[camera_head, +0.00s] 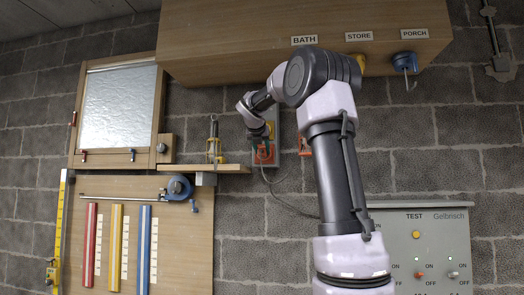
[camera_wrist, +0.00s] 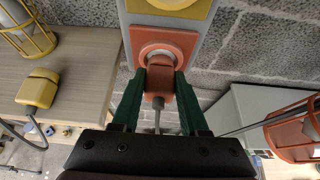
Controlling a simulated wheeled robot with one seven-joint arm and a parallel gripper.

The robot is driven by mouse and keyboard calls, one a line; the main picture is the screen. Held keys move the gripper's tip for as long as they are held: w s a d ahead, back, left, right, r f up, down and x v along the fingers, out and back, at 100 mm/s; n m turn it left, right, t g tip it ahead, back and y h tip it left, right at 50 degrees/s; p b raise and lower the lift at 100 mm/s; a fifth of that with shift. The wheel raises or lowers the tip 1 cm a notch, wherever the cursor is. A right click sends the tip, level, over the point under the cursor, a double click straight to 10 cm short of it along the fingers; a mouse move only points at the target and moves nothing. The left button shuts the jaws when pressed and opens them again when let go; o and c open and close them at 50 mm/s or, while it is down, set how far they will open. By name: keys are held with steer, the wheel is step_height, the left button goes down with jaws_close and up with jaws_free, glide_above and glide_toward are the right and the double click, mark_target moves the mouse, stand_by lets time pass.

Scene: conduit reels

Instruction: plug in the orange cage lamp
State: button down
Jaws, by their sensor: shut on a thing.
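My gripper (camera_wrist: 160,76) is shut on the orange plug (camera_wrist: 159,84), with a green finger on each side. The plug is lined up with the round opening of the orange socket (camera_wrist: 186,42) and overlaps it in the wrist view. I cannot tell how deep it sits. A grey cord hangs from the plug. The orange cage lamp (camera_wrist: 295,132) is at the right of the wrist view, and in the head view it (camera_head: 305,147) is just right of the socket strip. In the head view my gripper (camera_head: 262,146) is partly hidden at the orange socket.
A yellow socket (camera_wrist: 180,10) is above the orange one. A yellow cage lamp (camera_head: 214,150) stands on the wooden shelf (camera_head: 232,168) to the left, its yellow plug (camera_wrist: 38,90) lying there. A grey test box (camera_head: 440,235) is lower right. A wooden cabinet (camera_head: 250,50) overhangs above.

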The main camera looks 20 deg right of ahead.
steer(key=shift+w+d, duration=0.3)
steer(key=shift+w, duration=0.15)
steer(key=shift+c, duration=1.8)
jaws_free()
steer(key=v, duration=1)
steer(key=shift+s+a+r, duration=0.15)
steer(key=shift+s+r, duration=0.05)
